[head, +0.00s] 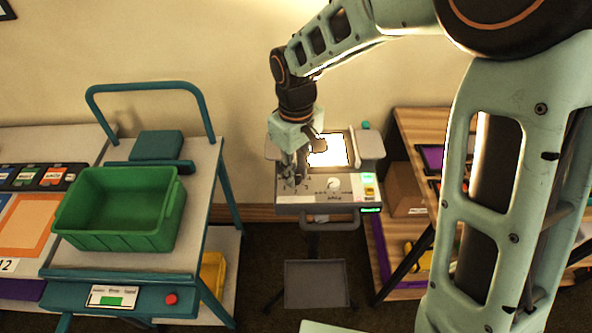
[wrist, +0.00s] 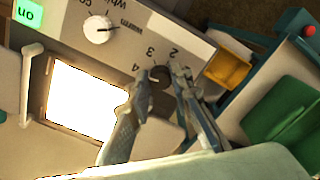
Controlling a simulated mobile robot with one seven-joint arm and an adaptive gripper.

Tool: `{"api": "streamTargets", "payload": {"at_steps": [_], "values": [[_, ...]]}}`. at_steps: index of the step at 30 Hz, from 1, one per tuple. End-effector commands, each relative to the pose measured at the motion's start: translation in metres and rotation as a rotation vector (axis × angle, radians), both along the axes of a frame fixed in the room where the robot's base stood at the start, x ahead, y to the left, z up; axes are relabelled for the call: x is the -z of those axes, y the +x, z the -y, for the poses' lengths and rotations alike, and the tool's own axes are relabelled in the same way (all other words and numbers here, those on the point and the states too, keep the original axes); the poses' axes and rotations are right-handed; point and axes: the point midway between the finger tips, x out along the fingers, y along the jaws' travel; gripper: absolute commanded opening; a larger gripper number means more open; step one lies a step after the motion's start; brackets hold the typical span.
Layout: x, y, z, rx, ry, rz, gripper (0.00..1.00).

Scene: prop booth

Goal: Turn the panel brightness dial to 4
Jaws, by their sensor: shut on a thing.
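The control box (head: 345,206) stands at the middle with a bright lit panel (head: 328,151), which also glows in the wrist view (wrist: 82,105). In the wrist view, the brightness dial (wrist: 160,78) is a dark round knob with the printed numbers 2, 3 and 4 around it. My gripper (wrist: 160,82) is shut on this dial, one finger on each side. The fingers hide part of it, so I cannot tell which number it points to. In the head view my gripper (head: 291,181) is down at the box's front left and covers the dial.
A white knob (wrist: 100,29) marked "warm" sits beside the dial, near a green "on" button (wrist: 28,14). A trolley (head: 130,262) with a green bin (head: 120,242) stands left. A wooden shelf (head: 413,121) stands right.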

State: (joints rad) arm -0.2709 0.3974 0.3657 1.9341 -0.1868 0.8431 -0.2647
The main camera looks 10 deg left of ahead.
Motion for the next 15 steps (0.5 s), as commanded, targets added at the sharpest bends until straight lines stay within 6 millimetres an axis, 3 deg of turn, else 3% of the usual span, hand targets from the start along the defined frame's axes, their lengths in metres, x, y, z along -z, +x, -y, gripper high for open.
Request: {"api": "streamTargets", "payload": {"at_steps": [9,10,15], "values": [[-0.0008,0.0011,-0.0008,0.000,0.003,0.003,0.00],[-0.0008,0.0011,-0.0008,0.000,0.003,0.003,0.23],[-0.0005,0.0007,-0.0006,0.001,0.001,0.002,0.37]]}}
